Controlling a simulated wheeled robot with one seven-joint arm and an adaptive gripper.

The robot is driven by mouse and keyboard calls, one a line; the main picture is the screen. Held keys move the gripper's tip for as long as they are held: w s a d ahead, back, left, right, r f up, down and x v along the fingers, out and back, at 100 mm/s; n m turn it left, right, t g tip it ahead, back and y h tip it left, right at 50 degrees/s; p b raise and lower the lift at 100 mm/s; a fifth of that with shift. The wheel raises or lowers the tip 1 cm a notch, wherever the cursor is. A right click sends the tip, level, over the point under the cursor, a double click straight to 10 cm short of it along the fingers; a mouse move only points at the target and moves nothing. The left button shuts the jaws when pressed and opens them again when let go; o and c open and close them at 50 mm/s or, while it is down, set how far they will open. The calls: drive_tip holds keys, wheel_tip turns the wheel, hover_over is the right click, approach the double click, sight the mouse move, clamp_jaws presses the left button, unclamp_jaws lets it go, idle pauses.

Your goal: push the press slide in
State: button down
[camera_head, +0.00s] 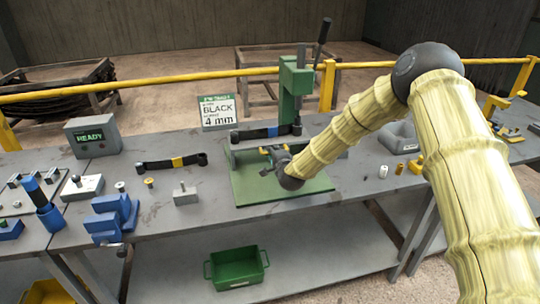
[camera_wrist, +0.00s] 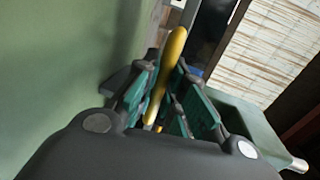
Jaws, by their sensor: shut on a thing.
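The green press (camera_head: 290,90) stands on a green base plate (camera_head: 250,188) in the middle of the bench. My gripper (camera_head: 272,152) is low in front of the press, at the front of the spring. In the wrist view my gripper (camera_wrist: 165,95) has its teal-padded fingers closed around a yellow handle (camera_wrist: 172,62). The handle looks to be on the press slide, but the slide itself is mostly hidden by my gripper and arm.
A sign reading BLACK 4 mm (camera_head: 217,112) stands left of the press. A READY box (camera_head: 93,135), a spring with a yellow band (camera_head: 172,162) and blue fixtures (camera_head: 112,218) are farther left. A yellow rail (camera_head: 160,83) runs behind. A green bin (camera_head: 237,268) sits below.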

drive_tip(key=shift+w+r, duration=0.15)
drive_tip(key=shift+r, duration=0.1)
drive_tip(key=c, duration=1.7)
unclamp_jaws()
drive_tip(key=shift+o, duration=1)
drive_tip(key=shift+w+a+f, duration=0.1)
drive_tip(key=shift+w+f, duration=0.05)
drive_tip(key=shift+f, duration=0.1)
drive_tip(key=shift+s, duration=0.2)
drive_tip(key=v, duration=1.2)
drive_tip(key=shift+w, duration=0.1)
